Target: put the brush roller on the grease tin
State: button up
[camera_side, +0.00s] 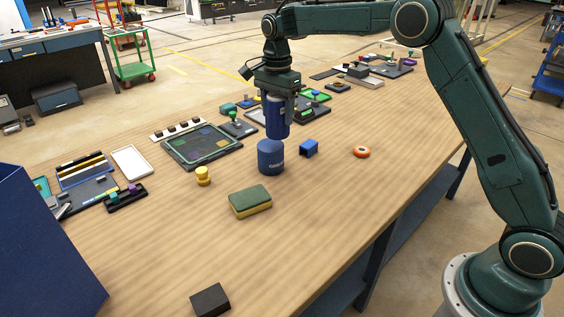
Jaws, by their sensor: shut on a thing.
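The brush roller (277,120) is a blue upright cylinder. My gripper (277,97) points down and is shut on its upper part. The grease tin (270,160) is a darker blue round tin with pale lettering, upright on the table. The roller is directly above the tin's top, set slightly to the right of its middle in this view. Its lower end is at or just above the lid; I cannot tell whether they touch.
A green-yellow sponge (250,201) lies in front, and a yellow knobbed piece (203,176) left. A framed tray (201,146) is behind left. A black block (210,300) lies near the front.

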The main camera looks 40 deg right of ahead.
aim_at(278, 125)
jog(key=shift+f, duration=2.1)
jog(key=shift+f, duration=0.15)
jog(key=o, duration=1.1)
notch_tip(278, 125, up, 11)
jog(key=shift+f, duration=0.1)
jog(key=shift+r, duration=0.75)
jog(key=shift+s+r, duration=0.1)
